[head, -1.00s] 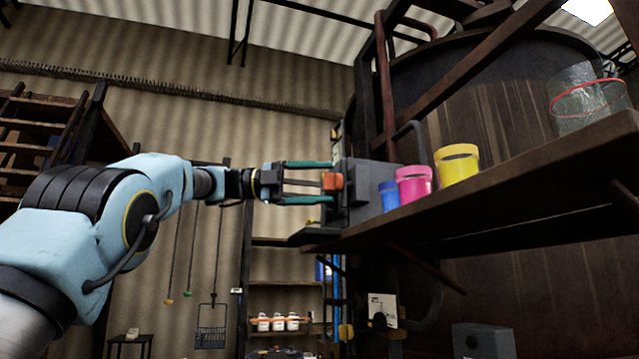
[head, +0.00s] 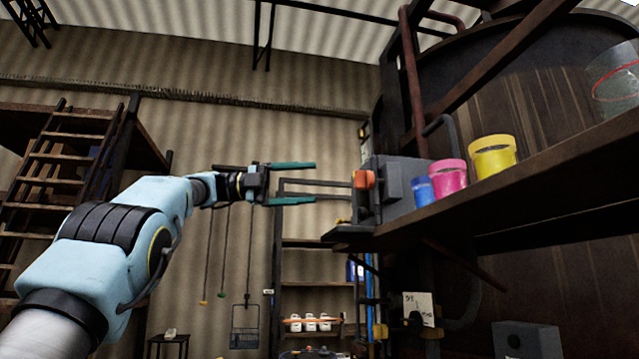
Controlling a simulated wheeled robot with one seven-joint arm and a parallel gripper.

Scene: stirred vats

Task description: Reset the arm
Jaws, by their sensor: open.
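My gripper (head: 314,182) is at the end of my light blue arm (head: 125,232), left of the grey box (head: 398,190). Its two teal fingers are spread apart, one above the other, with nothing held between them. The box has an orange-red part (head: 363,180) on its left side, and a thin bar frame (head: 318,187) shows between the fingertips and that part. The fingertips look clear of the orange-red part. Depth between fingers and frame is hard to tell.
A dark shelf (head: 560,160) at right bears the box, a blue cup (head: 423,191), a pink cup (head: 448,178), a yellow cup (head: 492,157) and a clear vessel (head: 615,80). A large wooden vat (head: 530,95) stands behind. A ladder (head: 50,165) is at left. Open air surrounds my arm.

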